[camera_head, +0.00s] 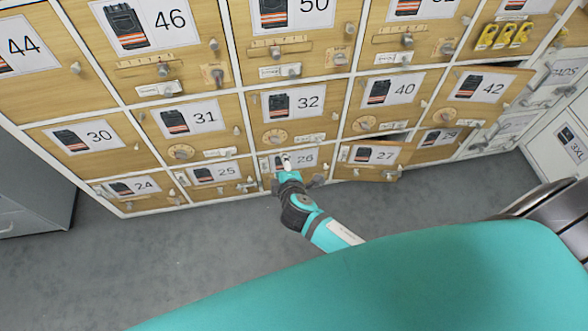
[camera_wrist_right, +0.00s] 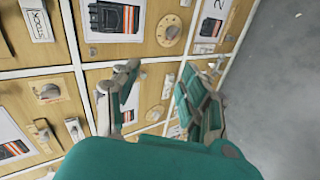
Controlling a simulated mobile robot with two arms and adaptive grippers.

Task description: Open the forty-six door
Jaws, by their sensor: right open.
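The forty-six door (camera_head: 190,60) is a light wood locker door at the upper left of the head view and looks closed. It has a white label with a dark garment picture and "46". A small knob (camera_head: 213,45) sits at its right edge, with metal fittings and a small tag along its lower part. My right gripper (camera_head: 290,177) is in front of the twenty-six door (camera_head: 308,167), low and right of the forty-six door and well apart from it. In the right wrist view its fingers (camera_wrist_right: 160,92) are apart with nothing between them. My left gripper is not in view.
Closed numbered doors surround it, including 44, 31 (camera_head: 170,141) and 32 (camera_head: 285,125). Doors 27 (camera_head: 372,170) and 42 (camera_head: 490,97) stand ajar. A grey cabinet (camera_head: 35,165) stands at the left. The grey floor (camera_head: 150,250) before the lockers is clear.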

